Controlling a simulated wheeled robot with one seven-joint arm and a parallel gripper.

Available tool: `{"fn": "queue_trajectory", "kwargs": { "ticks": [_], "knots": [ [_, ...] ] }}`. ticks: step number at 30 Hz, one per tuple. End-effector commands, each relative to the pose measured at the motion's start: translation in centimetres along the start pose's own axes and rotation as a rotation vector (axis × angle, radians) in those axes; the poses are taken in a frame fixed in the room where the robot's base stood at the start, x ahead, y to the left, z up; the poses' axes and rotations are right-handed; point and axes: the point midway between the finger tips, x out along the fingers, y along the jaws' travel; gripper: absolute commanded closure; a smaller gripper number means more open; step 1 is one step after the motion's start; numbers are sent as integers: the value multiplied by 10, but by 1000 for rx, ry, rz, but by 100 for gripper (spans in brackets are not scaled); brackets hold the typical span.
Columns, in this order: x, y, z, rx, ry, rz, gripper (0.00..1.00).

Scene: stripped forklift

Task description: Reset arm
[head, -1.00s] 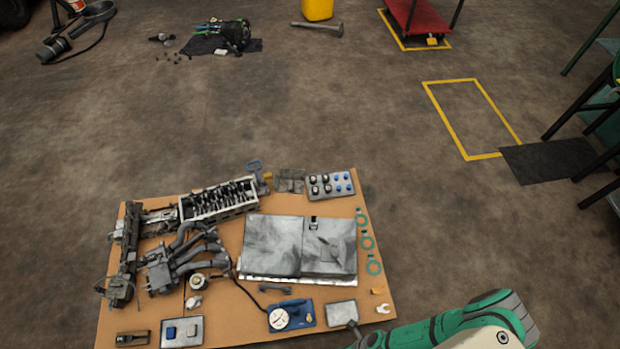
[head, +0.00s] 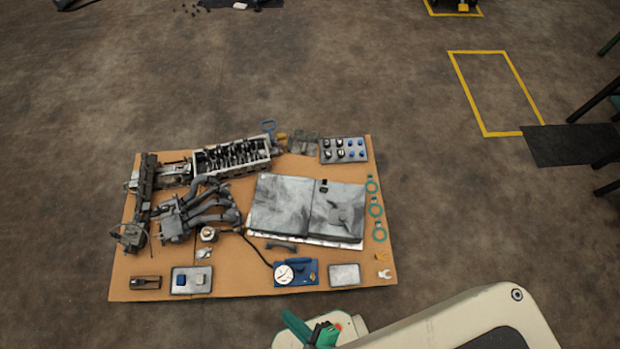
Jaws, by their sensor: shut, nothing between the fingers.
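My gripper (head: 309,330) shows partly at the bottom edge of the head view, as small green parts at the end of my pale arm. It is shut and empty. It is in the picture just below the front edge of a brown board (head: 235,275) on the floor. The lower part of the gripper is cut off by the frame.
A yellow floor outline (head: 495,92) and dark mat (head: 570,145) lie right.

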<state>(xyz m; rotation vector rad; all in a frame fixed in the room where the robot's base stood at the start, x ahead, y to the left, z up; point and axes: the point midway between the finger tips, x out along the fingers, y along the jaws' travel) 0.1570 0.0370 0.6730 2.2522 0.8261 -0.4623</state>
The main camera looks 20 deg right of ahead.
Motion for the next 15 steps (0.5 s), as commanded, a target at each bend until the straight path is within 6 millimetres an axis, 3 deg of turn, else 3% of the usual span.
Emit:
{"fn": "queue_trajectory", "kwargs": {
  "ticks": [6,15],
  "knots": [
    [-17,66,-54,345,25,240,100],
    [-55,151,-103,704,117,522,100]
  ]
}}
